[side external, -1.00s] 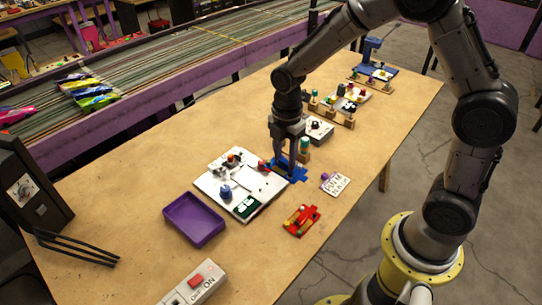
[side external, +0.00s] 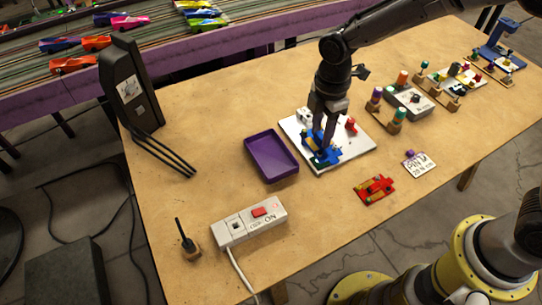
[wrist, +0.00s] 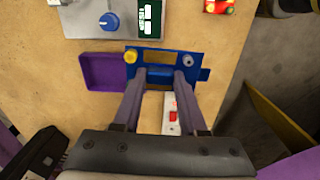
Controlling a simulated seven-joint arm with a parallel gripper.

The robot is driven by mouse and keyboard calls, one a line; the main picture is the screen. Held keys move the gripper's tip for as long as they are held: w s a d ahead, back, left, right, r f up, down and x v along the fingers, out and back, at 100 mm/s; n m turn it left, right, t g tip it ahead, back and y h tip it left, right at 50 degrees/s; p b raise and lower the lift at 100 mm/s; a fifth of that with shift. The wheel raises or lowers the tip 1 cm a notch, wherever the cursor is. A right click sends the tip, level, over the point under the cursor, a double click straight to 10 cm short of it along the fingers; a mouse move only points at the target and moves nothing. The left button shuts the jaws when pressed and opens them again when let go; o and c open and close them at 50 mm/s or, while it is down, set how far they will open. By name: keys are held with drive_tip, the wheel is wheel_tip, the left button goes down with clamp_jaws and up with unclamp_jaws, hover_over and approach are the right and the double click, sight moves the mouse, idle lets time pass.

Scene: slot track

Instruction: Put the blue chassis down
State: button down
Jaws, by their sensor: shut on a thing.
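The blue chassis (side external: 323,157) is held between the two fingers of my gripper (side external: 322,142), which is shut on it. In the side view it shows over the near part of the white board (side external: 356,150). In the wrist view the chassis (wrist: 196,67) lies across the fingertips of my gripper (wrist: 160,76), with a yellow round piece at its left end. The white board shows beyond it with a blue knob (wrist: 109,21) and a green label. I cannot tell whether the chassis touches anything below. The fingers hide part of it.
A purple tray (side external: 249,150) stands left of the board. A red car (side external: 374,189) and a white card (side external: 419,166) lie to the right. A power switch box (side external: 235,232) is near the front. Wooden stands with pegs (side external: 385,115) stand behind. Bare table lies between the tray and switch box.

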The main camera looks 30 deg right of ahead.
drive_tip(key=shift+s+a+f, duration=0.2)
drive_tip(key=shift+a, duration=0.4)
drive_tip(key=shift+w+a+f, duration=0.2)
drive_tip(key=shift+a, duration=0.1)
drive_tip(key=w+a+f, duration=0.3)
drive_tip(key=w+f, duration=0.1)
drive_tip(key=w, duration=0.3)
hover_over(269, 154)
wheel_tip(269, 154, down, 5)
drive_tip(key=shift+s+f, duration=0.1)
drive_tip(key=shift+s, duration=0.05)
drive_tip(key=shift+f, duration=1.75)
drive_tip(key=shift+f, duration=0.15)
drive_tip(key=shift+c, duration=2.2)
unclamp_jaws()
